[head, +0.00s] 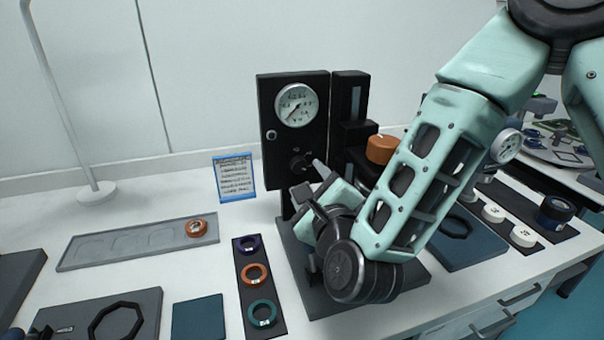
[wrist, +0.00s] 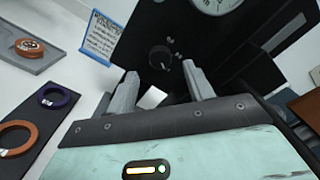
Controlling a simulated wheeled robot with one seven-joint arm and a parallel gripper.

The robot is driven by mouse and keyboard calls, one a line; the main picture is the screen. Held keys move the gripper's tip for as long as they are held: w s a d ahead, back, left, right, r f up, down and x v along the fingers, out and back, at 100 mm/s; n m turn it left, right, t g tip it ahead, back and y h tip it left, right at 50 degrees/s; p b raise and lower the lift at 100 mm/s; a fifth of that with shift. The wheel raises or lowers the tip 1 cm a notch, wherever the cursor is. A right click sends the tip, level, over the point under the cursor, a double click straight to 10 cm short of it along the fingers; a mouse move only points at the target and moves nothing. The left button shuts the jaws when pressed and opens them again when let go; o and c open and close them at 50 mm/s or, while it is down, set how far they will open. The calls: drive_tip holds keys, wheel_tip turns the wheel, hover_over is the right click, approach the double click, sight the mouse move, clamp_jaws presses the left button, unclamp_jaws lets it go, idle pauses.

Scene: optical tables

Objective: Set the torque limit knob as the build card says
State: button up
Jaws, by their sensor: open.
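The torque limit knob (head: 300,162) is a small dark round knob low on the front of a black upright panel (head: 268,95). In the wrist view the knob (wrist: 160,57) shows just beyond the fingertips, with small pale marks around it too small to read. The build card (head: 235,178), white with a blue border, stands left of the panel; it also shows in the wrist view (wrist: 101,37), its text unreadable. My gripper (wrist: 159,74) is open in front of the knob, one finger to each side, with no contact visible. In the head view my wrist hides most of the gripper.
A round white gauge (head: 296,105) sits above the knob. An orange cylinder (head: 381,149) is right of the panel. Colored rings lie on a dark strip (head: 248,285) at front left. A grey tray (head: 130,243) holds an orange ring.

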sight(300, 167)
drive_tip(key=shift+p+x, duration=0.4)
drive_tip(key=shift+x, duration=1.95)
drive_tip(key=c, duration=1)
